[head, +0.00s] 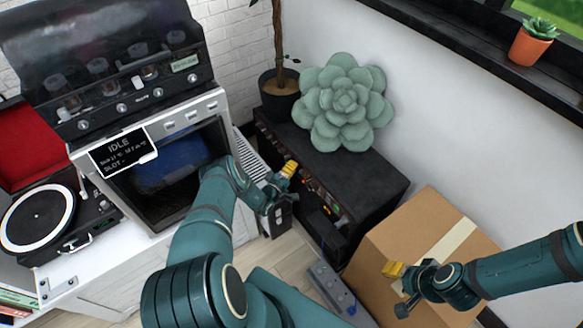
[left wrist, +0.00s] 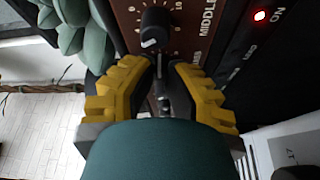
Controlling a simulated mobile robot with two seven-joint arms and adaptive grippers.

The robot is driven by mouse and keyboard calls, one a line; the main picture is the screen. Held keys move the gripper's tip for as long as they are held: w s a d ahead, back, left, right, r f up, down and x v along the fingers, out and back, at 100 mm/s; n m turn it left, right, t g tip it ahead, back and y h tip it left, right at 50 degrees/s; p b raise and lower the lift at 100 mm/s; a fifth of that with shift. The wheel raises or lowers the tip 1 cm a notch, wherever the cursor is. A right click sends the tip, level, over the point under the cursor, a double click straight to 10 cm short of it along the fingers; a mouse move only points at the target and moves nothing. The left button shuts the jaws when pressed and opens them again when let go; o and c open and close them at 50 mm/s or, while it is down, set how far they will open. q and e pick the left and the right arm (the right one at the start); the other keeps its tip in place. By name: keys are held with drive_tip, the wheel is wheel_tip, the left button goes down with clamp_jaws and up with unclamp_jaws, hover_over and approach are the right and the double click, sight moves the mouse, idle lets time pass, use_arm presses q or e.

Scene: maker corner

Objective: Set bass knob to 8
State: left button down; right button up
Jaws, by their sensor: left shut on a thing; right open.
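The black amplifier (head: 345,175) stands against the wall in the head view, with its control panel facing my arms. In the left wrist view its brown panel (left wrist: 128,15) shows a black knob (left wrist: 155,28) with a number scale and the label MIDDLE. My left gripper (head: 289,170) is at the panel, and its yellow fingers also show in the left wrist view (left wrist: 166,66). They are shut on a knob just below the middle one, apparently the bass knob. That knob is almost hidden, so its setting cannot be read. My right gripper (head: 393,270) is open and empty, above the cardboard box.
A plush succulent (head: 343,103) sits on the amplifier. A cardboard box (head: 385,240) stands to its right. A white machine (head: 160,125) with an IDLE display and a turntable (head: 38,220) are at the left. A lit red lamp (left wrist: 260,15) marks ON.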

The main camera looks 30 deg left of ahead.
use_arm(q)
drive_tip(key=shift+a+r, duration=0.1)
drive_tip(key=c, duration=0.9)
unclamp_jaws()
drive_tip(key=s, duration=1.2)
drive_tip(key=shift+a+f, duration=0.15)
drive_tip(key=shift+f, duration=0.25)
